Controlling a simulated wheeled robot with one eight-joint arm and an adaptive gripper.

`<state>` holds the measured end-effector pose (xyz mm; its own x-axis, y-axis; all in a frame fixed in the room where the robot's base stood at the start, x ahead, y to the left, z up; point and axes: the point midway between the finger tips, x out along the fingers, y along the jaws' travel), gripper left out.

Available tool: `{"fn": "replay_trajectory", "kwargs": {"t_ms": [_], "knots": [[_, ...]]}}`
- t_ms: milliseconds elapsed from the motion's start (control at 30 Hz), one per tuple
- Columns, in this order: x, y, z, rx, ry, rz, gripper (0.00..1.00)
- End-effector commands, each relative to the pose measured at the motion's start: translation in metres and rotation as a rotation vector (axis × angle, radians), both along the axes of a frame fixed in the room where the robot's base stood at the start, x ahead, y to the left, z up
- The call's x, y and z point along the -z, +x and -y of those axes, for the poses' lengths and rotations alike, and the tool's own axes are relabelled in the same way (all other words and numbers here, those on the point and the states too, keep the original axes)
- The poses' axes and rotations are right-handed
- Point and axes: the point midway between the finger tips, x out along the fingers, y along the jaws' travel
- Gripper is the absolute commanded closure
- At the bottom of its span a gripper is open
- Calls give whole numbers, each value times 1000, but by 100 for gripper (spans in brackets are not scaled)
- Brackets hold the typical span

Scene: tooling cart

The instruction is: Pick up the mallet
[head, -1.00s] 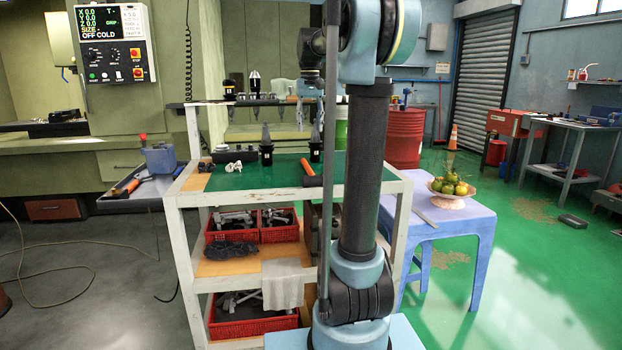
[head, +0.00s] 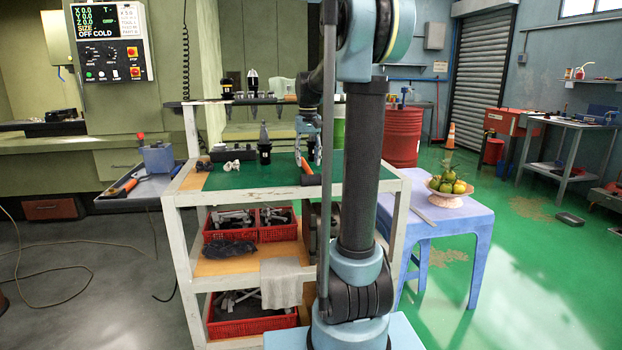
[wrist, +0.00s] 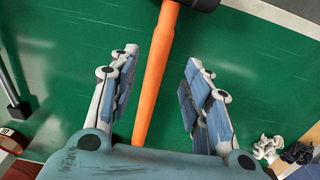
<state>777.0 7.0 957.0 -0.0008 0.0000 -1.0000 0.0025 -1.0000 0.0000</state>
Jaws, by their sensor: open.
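The mallet lies on the green top of the cart (head: 225,180), with its black head (head: 312,180) near the front edge and its orange handle pointing back. In the wrist view, the orange handle (wrist: 158,70) runs between my open fingers, and the black head (wrist: 200,4) is partly cut off at the top edge. My gripper (head: 308,156) is above the handle, pointing down; it also shows in the wrist view (wrist: 161,60), with a gap on both sides of the handle. I cannot tell its exact height above the handle.
A black tool holder (head: 264,152) stands left of my gripper, with small white parts (head: 232,166) and a dark block (head: 232,154) farther left. A raised back shelf (head: 240,101) carries more holders. A fruit bowl (head: 449,195) sits on the blue table at right.

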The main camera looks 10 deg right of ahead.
Motion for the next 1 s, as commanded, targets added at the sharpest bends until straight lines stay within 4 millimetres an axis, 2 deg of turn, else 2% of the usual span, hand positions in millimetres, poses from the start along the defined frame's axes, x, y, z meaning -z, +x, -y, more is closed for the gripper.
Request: {"fn": "replay_trajectory", "kwargs": {"t_ms": [300, 633, 833, 1000], "knots": [[39, -2, 3, 0, 0, 0, 56], [44, -2, 4, 1, 0, 0, 56], [44, -2, 4, 2, 0, 0, 100], [43, -2, 5, 2, 0, 0, 100]]}}
